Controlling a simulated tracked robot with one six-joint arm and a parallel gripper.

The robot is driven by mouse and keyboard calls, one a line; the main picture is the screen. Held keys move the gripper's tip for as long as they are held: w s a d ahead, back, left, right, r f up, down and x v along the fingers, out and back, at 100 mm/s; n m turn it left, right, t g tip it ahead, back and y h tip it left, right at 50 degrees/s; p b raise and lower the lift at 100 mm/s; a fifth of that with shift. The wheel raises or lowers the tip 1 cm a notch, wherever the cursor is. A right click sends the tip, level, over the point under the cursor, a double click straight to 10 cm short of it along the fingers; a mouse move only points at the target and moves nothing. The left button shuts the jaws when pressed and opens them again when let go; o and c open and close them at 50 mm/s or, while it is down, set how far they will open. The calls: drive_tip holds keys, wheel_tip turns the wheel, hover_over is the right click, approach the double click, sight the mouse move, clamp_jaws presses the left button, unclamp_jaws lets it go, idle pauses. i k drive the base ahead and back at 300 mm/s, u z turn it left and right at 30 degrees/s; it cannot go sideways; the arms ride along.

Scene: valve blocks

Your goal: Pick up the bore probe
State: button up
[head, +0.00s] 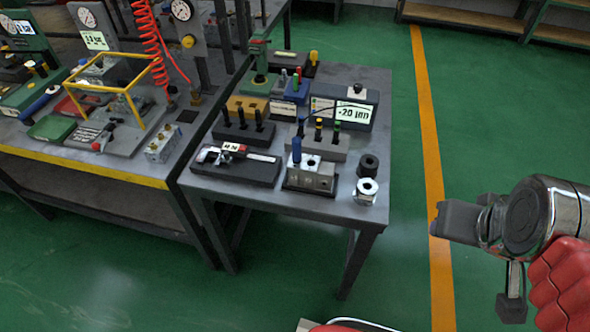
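A blue-handled tool, which looks like the bore probe (296,150), stands upright at a grey metal block (318,180) near the front of the small table. A thin black cable runs from near its top toward a grey box with a lit display (357,112). Whether its lower end sits in a bore or behind the block, I cannot tell. My gripper (455,222) is at the right, over the floor, well apart from the table and the probe. Nothing shows held in it, and its finger gap is not clear.
A black ring (368,165) and a metal ring (366,190) stand right of the block. A dark case with a caliper-like tool (235,165) lies left. Racks of upright pins (244,130) stand behind. A bench with a yellow frame (115,80) adjoins left. Green floor (400,270) is clear.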

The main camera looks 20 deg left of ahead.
sight(296, 141)
drive_tip(key=k, duration=1.35)
drive_tip(key=u, duration=1.25)
drive_tip(key=i, duration=1.65)
drive_tip(key=u, duration=0.05)
